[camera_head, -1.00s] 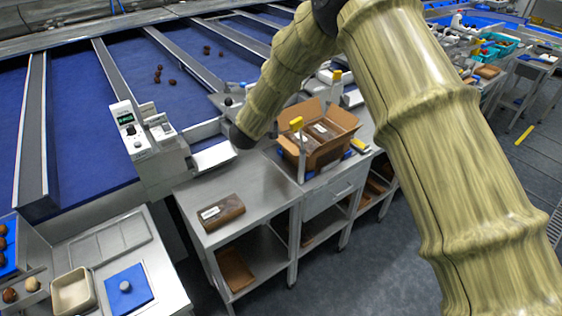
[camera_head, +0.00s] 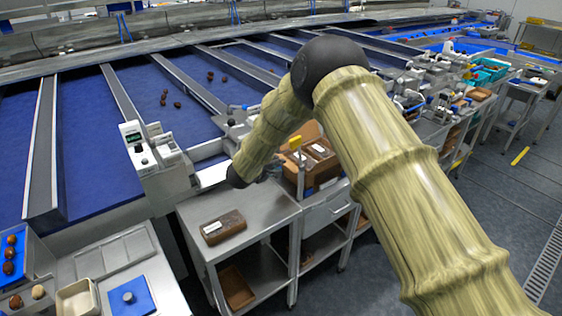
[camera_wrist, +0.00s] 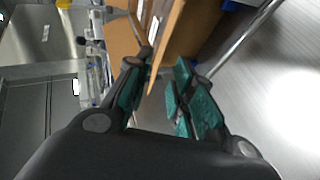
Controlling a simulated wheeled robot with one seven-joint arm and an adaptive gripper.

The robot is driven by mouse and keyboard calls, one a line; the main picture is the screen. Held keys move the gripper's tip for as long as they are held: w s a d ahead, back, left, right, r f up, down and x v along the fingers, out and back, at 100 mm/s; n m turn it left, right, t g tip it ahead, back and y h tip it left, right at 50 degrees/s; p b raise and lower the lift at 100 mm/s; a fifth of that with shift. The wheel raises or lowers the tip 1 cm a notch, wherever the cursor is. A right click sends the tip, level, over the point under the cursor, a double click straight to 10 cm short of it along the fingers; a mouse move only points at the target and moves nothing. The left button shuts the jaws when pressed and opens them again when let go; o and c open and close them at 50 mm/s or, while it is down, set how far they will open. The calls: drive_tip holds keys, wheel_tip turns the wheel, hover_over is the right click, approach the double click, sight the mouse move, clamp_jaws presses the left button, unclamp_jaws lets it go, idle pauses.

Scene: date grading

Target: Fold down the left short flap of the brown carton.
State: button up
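The brown carton (camera_head: 327,178) stands on the metal bench, holding dark packs with white labels. Its raised back flap shows, but my arm hides its left side in the head view. A small dark part of my gripper (camera_head: 272,168) shows just left of the carton. In the wrist view, my gripper (camera_wrist: 165,82) has its two teal-padded fingers apart. The edge of a brown carton panel (camera_wrist: 172,42) reaches between the fingertips, close to the left one. I cannot tell whether they touch it. Another brown panel (camera_wrist: 122,38) lies left of it.
A dark pack (camera_head: 223,228) lies on the bench left of the carton. A scale-like machine (camera_head: 150,157) stands farther left. Bare bench top (camera_head: 262,205) lies in front of my gripper.

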sight(287, 163)
drive_tip(key=shift+p+x, duration=0.8)
drive_tip(key=shift+x, duration=1.95)
drive_tip(key=shift+c, duration=0.5)
clamp_jaws()
